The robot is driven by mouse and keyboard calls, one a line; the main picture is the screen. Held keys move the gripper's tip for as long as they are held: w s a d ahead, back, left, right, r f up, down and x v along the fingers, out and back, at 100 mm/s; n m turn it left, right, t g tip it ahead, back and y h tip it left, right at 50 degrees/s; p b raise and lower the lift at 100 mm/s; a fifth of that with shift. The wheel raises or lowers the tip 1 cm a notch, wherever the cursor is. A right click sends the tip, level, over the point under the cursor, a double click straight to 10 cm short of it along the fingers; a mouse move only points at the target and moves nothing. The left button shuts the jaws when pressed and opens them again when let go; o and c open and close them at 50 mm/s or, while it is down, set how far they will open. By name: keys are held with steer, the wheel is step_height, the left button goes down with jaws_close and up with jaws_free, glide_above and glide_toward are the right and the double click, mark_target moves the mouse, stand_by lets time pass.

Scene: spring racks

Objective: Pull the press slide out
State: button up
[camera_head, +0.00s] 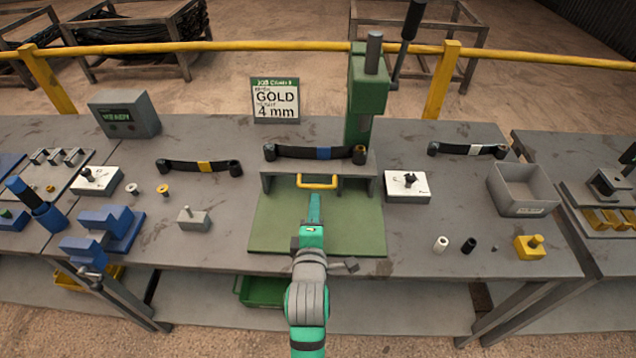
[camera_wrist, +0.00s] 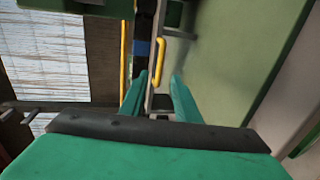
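The press has a green column (camera_head: 362,100), a green base plate (camera_head: 360,230) and a grey slide front carrying a yellow handle (camera_head: 317,184). A black leaf spring with a blue band (camera_head: 323,153) lies on top of the press table. My gripper (camera_head: 314,203) is over the base plate, just in front of the handle. In the wrist view its two green fingers (camera_wrist: 160,92) are apart with nothing between them. The handle (camera_wrist: 160,62) shows beyond the fingertips, apart from them. The slide looks pushed in; its depth is hidden.
Leaf springs with a yellow band (camera_head: 204,167) and a white band (camera_head: 475,149) flank the press on the bench. A gauge block (camera_head: 408,196) and a grey bin (camera_head: 522,190) stand right. Blue fixtures (camera_head: 110,228) stand left. A sign (camera_head: 275,100) reads GOLD 4 mm.

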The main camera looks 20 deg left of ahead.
mark_target(317, 186)
steer(key=x, duration=1)
steer(key=shift+w, duration=0.2)
jaws_close()
